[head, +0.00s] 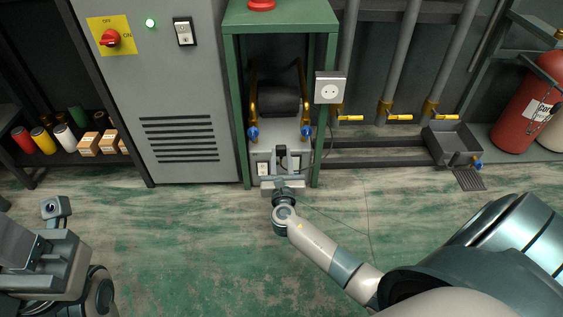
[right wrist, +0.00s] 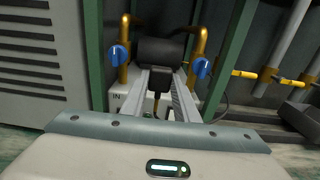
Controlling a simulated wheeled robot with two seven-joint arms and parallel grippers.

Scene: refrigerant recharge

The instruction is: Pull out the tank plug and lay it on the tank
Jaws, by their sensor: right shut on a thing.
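The tank is a light grey unit (head: 299,130) low inside the green frame, with a black cylinder (head: 275,103) behind, brass pipes and blue valve knobs; it also shows in the right wrist view (right wrist: 117,101). The tank plug is a small black piece (right wrist: 158,80) between the fingers of my right gripper (right wrist: 160,88). A thin cord hangs below it. In the head view my right gripper (head: 281,165) is at the front of the tank, shut on the plug. Whether the plug still sits in its socket is hidden. My left gripper (head: 35,255) is at the lower left; its fingertips are unclear.
A grey cabinet (head: 178,90) stands left of the green frame (head: 234,110). Pipes with yellow handles (head: 399,117) and a grey basin (head: 451,142) are to the right. The green floor in front is clear.

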